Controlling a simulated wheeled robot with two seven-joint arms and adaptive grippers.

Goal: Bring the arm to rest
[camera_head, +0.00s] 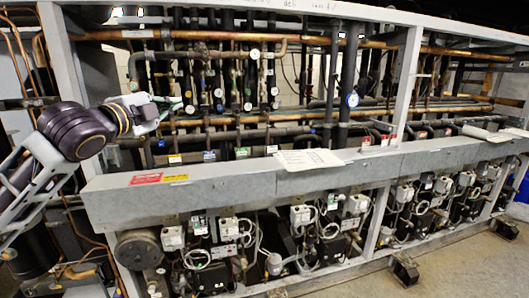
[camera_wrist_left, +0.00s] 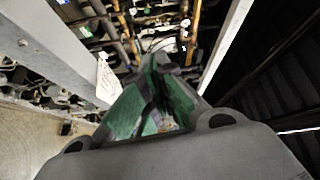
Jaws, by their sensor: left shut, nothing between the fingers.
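My left arm comes in from the left in the head view, raised in front of the rack's left end. My left gripper (camera_head: 168,103) points right, level with the upper pipes and above the grey beam. It is shut and empty. In the left wrist view the green-padded fingers of the left gripper (camera_wrist_left: 160,62) come together at their tips with nothing between them. Pipes of the rack show beyond the fingertips; I cannot tell the exact gap to them. My right gripper is in neither view.
The compressor rack (camera_head: 235,185) fills most of the head view, with a grey beam across its front. Papers (camera_head: 308,159) lie on the beam. Gauges, pipes and wiring sit above and below. Bare floor (camera_head: 455,268) is free at the lower right.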

